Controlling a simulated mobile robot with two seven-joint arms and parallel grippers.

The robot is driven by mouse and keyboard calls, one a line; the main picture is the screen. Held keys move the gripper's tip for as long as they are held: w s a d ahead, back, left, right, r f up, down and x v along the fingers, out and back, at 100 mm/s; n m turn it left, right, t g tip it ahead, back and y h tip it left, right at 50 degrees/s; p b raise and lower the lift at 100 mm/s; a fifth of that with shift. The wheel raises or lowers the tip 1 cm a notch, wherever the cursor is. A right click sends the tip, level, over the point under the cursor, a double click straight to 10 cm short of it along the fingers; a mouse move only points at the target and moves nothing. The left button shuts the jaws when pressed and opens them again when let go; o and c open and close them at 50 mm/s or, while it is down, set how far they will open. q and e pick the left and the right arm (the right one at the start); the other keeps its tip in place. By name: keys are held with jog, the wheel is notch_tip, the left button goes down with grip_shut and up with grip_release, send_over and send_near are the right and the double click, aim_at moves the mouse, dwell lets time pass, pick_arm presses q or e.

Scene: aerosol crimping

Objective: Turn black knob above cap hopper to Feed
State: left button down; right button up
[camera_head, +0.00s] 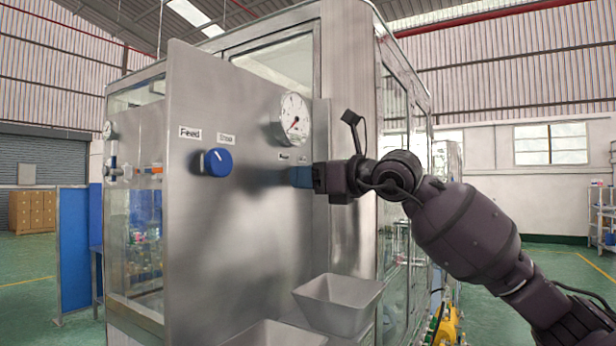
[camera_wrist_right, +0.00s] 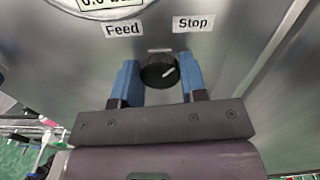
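The black knob (camera_wrist_right: 159,70) is on the metal panel in the right wrist view, below the labels Feed (camera_wrist_right: 123,29) and Stop (camera_wrist_right: 193,24). Its white mark slants up to the right, toward the Stop side. My right gripper (camera_wrist_right: 160,80) has its two blue fingers on either side of the knob, with no clear gap, and looks shut on it. In the head view the right gripper (camera_head: 302,177) is at the panel and hides the knob. The cap hopper (camera_head: 338,303) is a metal bin on the panel below it. My left gripper is not in view.
A blue knob (camera_head: 217,162) with its own Feed and Stop labels sits left on the same panel. A round gauge (camera_head: 293,118) is just above my right gripper. A second metal bin (camera_head: 270,335) shows at the bottom edge. A glass-walled cabinet side (camera_head: 393,150) stands behind my right arm.

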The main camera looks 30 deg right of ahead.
jog(key=shift+c, duration=0.6)
jog(key=shift+a+f+n+b, duration=0.1)
jog(key=shift+n+b, duration=1.2)
jog(key=shift+n, duration=3.1)
jog(key=shift+f+n+b, duration=0.1)
jog(key=shift+n+b, duration=1.15)
jog(key=shift+n, duration=3.45)
jog(key=o, duration=0.9)
jog(key=shift+s+r, duration=0.1)
